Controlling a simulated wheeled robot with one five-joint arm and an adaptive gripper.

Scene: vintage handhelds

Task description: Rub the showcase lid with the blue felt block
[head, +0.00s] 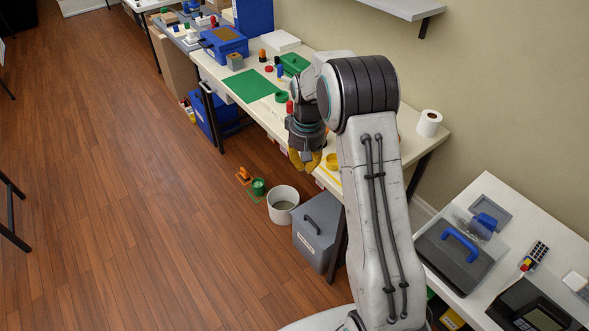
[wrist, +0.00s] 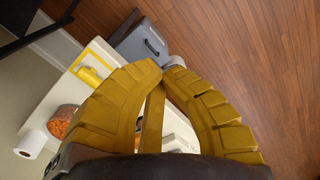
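On the right table in the head view, a dark grey case top with a blue handle (head: 461,245) lies near a clear, see-through cover (head: 466,220). A small blue block (head: 485,222) sits at this cover; it looks like the felt block, but I cannot tell its material. Which of these is the showcase lid is not certain. My gripper (head: 307,166) hangs over the edge of the long table, far left of them. In the wrist view its yellow fingers (wrist: 164,70) arch together at the tips, with nothing between them. Neither block nor lid shows in the wrist view.
The long table (head: 405,150) carries a green mat (head: 249,85), a blue toolbox (head: 224,42) and a paper roll (head: 429,123). A white bucket (head: 283,203) and a grey bin (head: 318,228) stand on the floor. A dark device (head: 540,312) is on the right table.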

